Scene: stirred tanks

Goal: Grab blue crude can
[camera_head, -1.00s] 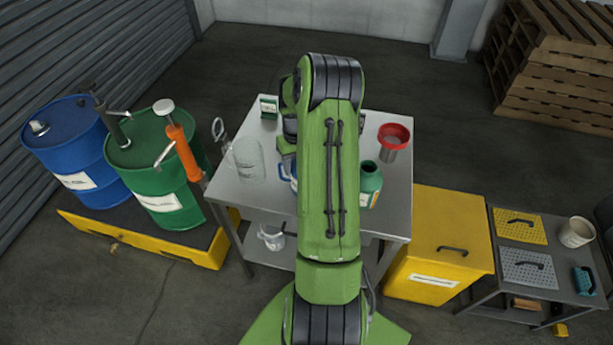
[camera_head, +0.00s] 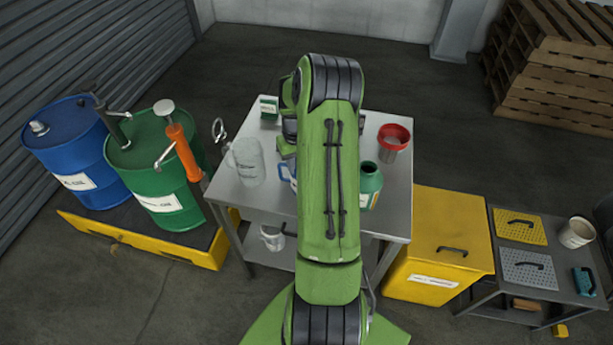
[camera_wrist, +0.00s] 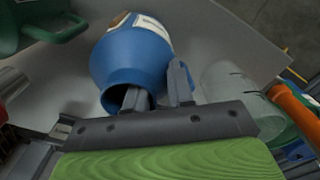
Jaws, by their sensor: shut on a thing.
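The blue can (camera_wrist: 135,58) has a wide round body, a white label and an open neck facing my gripper. It fills the upper middle of the wrist view. My gripper (camera_wrist: 160,88) is shut on its neck wall, one finger inside the mouth and the other outside. In the head view my arm hides most of the can; only a bit of blue and white (camera_head: 283,172) shows at the arm's left edge, over the steel table. I cannot tell whether the can touches the tabletop.
The steel table (camera_head: 240,195) also holds a clear jug (camera_head: 247,163), a green bottle (camera_head: 371,184), a red funnel (camera_head: 394,134) and a small green box (camera_head: 269,106). Blue (camera_head: 65,135) and green (camera_head: 150,150) drums stand left. A yellow bin (camera_head: 440,225) stands right.

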